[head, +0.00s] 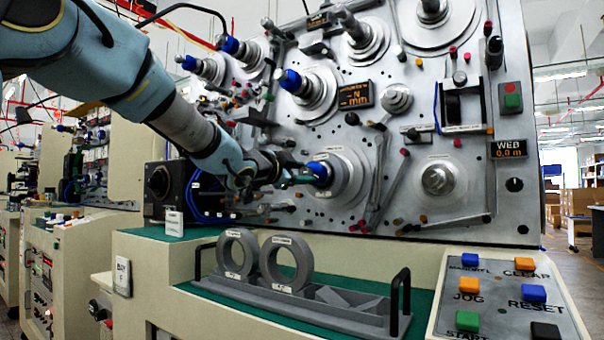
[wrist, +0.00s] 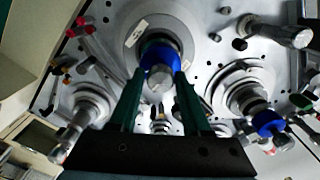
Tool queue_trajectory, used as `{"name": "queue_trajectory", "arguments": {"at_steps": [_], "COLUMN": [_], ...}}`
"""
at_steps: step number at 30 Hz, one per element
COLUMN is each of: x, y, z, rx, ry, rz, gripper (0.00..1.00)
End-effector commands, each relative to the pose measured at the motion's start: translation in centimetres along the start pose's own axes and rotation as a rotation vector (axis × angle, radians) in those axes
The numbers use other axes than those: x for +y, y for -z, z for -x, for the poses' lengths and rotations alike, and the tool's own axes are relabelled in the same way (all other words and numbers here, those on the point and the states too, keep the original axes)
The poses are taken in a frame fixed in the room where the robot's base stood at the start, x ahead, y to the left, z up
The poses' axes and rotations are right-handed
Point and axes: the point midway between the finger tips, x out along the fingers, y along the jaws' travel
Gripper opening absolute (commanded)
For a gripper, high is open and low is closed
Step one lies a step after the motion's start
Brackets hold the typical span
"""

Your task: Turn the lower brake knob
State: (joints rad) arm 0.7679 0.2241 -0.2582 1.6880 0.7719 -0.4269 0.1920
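A blue knob with a silver end cap stands out from the lower spindle disc, in the middle of the head view (head: 320,173) and at the upper middle of the wrist view (wrist: 161,58). I take it for the lower brake knob; no readable label confirms this. My gripper (head: 305,180) is right at it, pointing at the panel. In the wrist view, my gripper (wrist: 160,80) has its two dark green fingers apart, one on each side of the knob. No clear contact shows, and the far side of the knob is hidden.
Other blue-tipped spindles (head: 291,81) stand above on the grey panel. A grey rack (head: 290,303) with two rings and black handles sits on the ledge below. A button console (head: 508,300) is at lower right. Rods and pegs stick out around the spindle.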

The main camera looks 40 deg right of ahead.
Motion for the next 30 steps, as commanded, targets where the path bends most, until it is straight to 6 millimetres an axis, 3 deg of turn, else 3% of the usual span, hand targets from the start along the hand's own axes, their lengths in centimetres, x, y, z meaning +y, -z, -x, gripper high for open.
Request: {"name": "queue_trajectory", "arguments": {"at_steps": [5,14,17,30], "x": [0.0,-0.1,-0.1,-0.1], "y": [0.0,0.1,0.1,0.1], "z": [0.0,0.3,1.3,9.3], "rx": [0.001,0.001,0.002,0.001], "ry": [0.0,0.001,0.003,0.003], "rz": [0.0,0.0,0.0,-0.002], "gripper": [0.69,0.69,0.69,0.69]}}
